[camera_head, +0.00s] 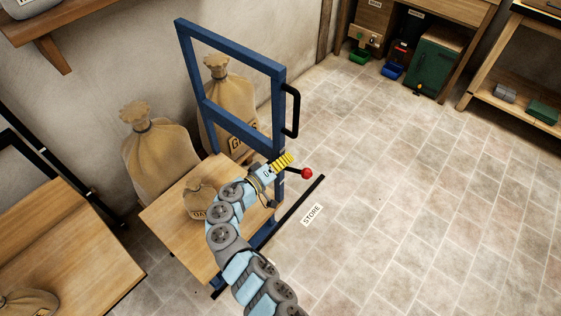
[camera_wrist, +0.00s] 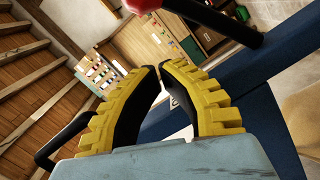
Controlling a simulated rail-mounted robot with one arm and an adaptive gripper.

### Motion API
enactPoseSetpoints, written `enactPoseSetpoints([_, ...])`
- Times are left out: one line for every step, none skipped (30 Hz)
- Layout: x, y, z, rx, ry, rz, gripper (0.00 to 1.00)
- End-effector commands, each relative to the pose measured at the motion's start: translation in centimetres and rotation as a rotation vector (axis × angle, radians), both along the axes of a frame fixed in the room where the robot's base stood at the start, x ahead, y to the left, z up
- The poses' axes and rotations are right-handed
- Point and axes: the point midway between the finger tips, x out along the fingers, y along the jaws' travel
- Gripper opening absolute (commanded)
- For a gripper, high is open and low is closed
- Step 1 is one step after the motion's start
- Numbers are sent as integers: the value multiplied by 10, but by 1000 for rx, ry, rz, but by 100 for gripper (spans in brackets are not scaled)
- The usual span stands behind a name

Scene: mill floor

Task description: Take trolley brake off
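The trolley has a blue upright frame (camera_head: 240,127) and a wooden deck (camera_head: 170,222). A black brake lever with a red knob (camera_head: 306,173) sticks out to the right from the frame's near post. In the wrist view the red knob (camera_wrist: 143,4) and the black lever arm (camera_wrist: 218,20) show at the top, beyond the fingertips. My gripper (camera_head: 290,156) has yellow ribbed fingers and is beside the post, close to the lever. In the wrist view my gripper (camera_wrist: 160,67) has its fingertips together with nothing visible between them. I cannot tell whether the fingers touch the lever.
A small sack (camera_head: 200,198) sits on the deck, and larger sacks (camera_head: 158,150) stand behind. A black handle (camera_head: 292,110) juts from the frame. A floor label reads STORE (camera_head: 312,214) beside a black strip. The floor to the right is clear up to the benches (camera_head: 430,15).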

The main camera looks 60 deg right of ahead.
Motion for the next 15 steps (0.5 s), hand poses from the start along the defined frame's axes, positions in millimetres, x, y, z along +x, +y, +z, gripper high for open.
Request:
enactPoseSetpoints([-4, 0, -2, 0, 2, 0, 0])
enactPoseSetpoints([-6, 0, -3, -1, 3, -2, 0])
enactPoseSetpoints([-9, 0, -4, 0, 4, -2, 0])
enactPoseSetpoints([-11, 0, -5, 0, 4, -2, 0])
enactPoseSetpoints([-13, 0, -6, 0, 4, -2, 0])
enactPoseSetpoints([-15, 0, -7, 0, 4, -2, 0])
enactPoseSetpoints([-17, 0, -8, 0, 3, -1, 0])
enactPoseSetpoints([-18, 1, -8, -1, 1, 0, 0])
enactPoseSetpoints([-20, 1, -9, -1, 0, 0, 0])
enactPoseSetpoints([-22, 1, -10, 0, 0, 1, 0])
enactPoseSetpoints([-23, 1, -11, 0, 0, 1, 0])
enactPoseSetpoints([-26, 1, -12, 0, 0, 0, 0])
enactPoseSetpoints([-27, 1, -12, 0, 1, 0, 0])
enactPoseSetpoints([-28, 1, -13, 0, 1, 0, 0])
enactPoseSetpoints([-29, 1, -14, 1, 2, 0, 0])
